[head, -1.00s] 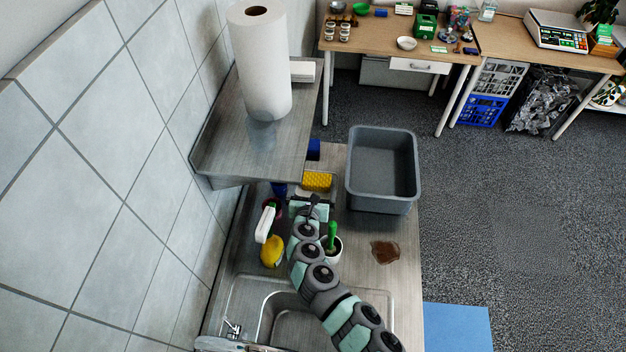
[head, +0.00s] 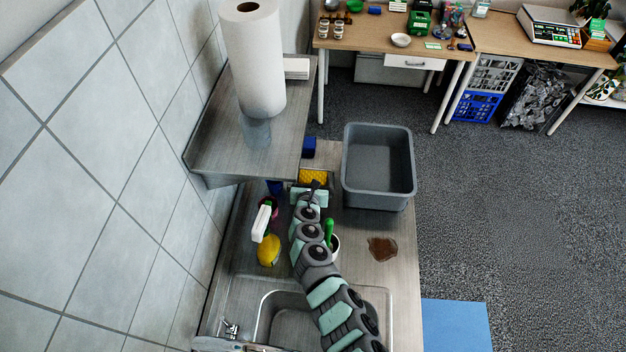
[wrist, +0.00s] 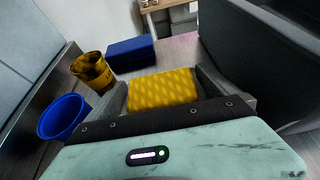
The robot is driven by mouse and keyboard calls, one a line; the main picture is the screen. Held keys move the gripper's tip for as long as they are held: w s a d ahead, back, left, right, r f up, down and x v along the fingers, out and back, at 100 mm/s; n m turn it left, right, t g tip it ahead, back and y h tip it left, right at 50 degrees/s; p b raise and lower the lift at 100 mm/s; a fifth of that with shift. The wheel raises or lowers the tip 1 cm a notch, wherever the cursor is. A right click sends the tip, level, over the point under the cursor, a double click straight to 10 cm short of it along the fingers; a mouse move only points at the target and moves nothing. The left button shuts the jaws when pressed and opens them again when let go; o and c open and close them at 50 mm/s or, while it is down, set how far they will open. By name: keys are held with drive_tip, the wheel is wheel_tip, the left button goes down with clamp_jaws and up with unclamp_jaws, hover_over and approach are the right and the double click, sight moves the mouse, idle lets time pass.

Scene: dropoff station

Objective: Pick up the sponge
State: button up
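My gripper (head: 314,187) reaches away from me over the counter and hides the near part of the sponge. In the wrist view the sponge (wrist: 162,88) shows between my two spread fingers (wrist: 163,82), one on its left and one on its right. The fingers look open. I cannot tell whether they touch its sides.
A grey tub (head: 379,170) stands close on the right. A blue cup (wrist: 63,117), an amber cup (wrist: 93,70) and a blue block (wrist: 131,52) stand to the left and beyond. A metal shelf with a paper roll (head: 255,65) overhangs the left. A brown spill (head: 382,248) lies on the right.

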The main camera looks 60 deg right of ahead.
drive_tip(key=c, duration=1.1)
drive_tip(key=shift+o, duration=0.2)
drive_tip(key=shift+r, duration=0.1)
